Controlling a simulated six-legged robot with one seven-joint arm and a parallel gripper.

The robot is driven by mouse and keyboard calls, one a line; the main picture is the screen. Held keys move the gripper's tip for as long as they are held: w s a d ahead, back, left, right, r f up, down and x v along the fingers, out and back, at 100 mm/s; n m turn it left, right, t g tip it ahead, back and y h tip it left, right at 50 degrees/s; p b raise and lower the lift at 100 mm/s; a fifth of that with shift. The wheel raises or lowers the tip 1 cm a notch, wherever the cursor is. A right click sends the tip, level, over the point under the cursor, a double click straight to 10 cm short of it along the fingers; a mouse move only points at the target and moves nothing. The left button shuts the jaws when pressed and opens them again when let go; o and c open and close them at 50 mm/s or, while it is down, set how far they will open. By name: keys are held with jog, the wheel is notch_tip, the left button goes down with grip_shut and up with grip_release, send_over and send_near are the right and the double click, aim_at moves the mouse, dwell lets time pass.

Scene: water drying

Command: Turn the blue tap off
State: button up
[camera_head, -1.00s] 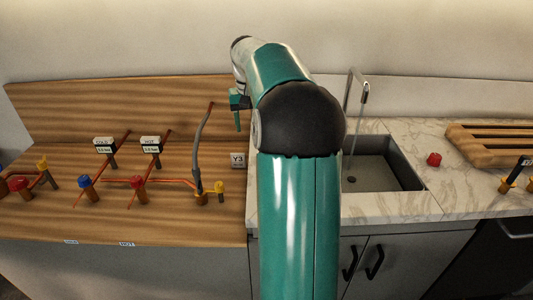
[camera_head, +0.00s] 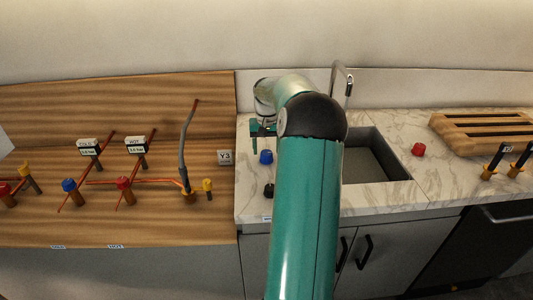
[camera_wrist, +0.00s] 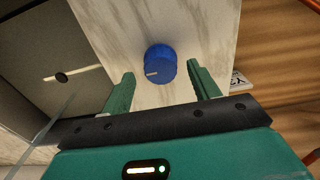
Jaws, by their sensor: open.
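A blue tap knob (camera_head: 266,157) stands on the marble counter to the left of the sink. In the wrist view the blue knob (camera_wrist: 160,66) shows a white pointer line on its side and sits between the two green fingers as seen from the wrist. My gripper (camera_head: 263,131) is open and empty, just behind and above the knob in the head view. The fingers (camera_wrist: 160,80) are apart on either side of the knob in the picture; I see no contact, and the exact height gap is unclear.
A black knob (camera_head: 268,191) stands in front of the blue one. The sink (camera_head: 375,165) with a tall faucet (camera_head: 346,80) is to the right, partly behind my arm. A red knob (camera_head: 418,149) is beyond it. Pipes with another blue valve (camera_head: 68,185) stand on the wooden bench.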

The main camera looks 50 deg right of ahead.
jog(key=shift+f, duration=1.3)
jog(key=c, duration=1)
